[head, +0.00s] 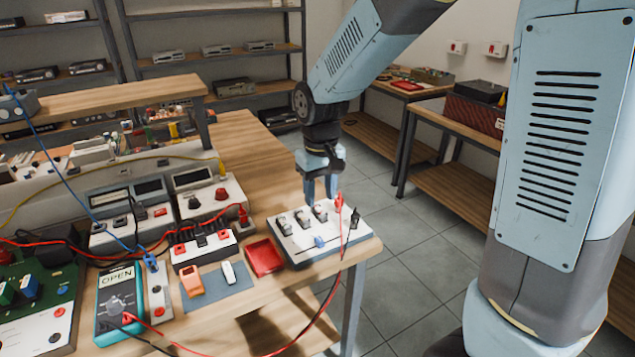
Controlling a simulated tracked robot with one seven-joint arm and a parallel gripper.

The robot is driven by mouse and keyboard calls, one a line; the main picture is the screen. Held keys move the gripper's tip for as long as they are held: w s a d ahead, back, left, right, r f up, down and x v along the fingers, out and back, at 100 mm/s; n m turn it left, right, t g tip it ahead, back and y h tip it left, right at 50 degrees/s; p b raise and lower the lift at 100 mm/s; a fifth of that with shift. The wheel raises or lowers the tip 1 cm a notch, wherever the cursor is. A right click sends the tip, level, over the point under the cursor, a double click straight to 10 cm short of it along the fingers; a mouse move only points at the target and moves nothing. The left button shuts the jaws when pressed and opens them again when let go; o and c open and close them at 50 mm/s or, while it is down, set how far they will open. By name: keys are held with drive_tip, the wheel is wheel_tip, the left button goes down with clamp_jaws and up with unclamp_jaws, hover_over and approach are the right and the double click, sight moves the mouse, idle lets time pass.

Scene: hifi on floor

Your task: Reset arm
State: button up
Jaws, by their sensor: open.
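My arm reaches in from the upper right, and my gripper (320,190) points down above the right end of the wooden workbench (250,135). Its two fingers are apart and appear empty. They are just above the back edge of a white switch panel (335,238) with several dark-and-silver toggles and a blue slider. I cannot tell whether the fingertips touch the panel. A red plug and a black plug stand at the panel's right side.
Left of the panel are a red tray (264,257), a grey mat (216,292) with an orange piece, and a teal meter (119,302) reading OPEN. Red, blue and yellow cables cross the bench. A raised shelf (110,99) stands behind. Open floor (420,260) lies to the right.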

drive_tip(key=s+d+r+m+t, duration=0.5)
drive_tip(key=s+d+r, duration=1.1)
drive_tip(key=d, duration=0.3)
drive_tip(key=shift+s+t, duration=0.15)
drive_tip(key=shift+t, duration=0.15)
drive_tip(key=shift+r, duration=0.1)
idle(1.1)
drive_tip(key=shift+s+a, duration=0.1)
idle(1.6)
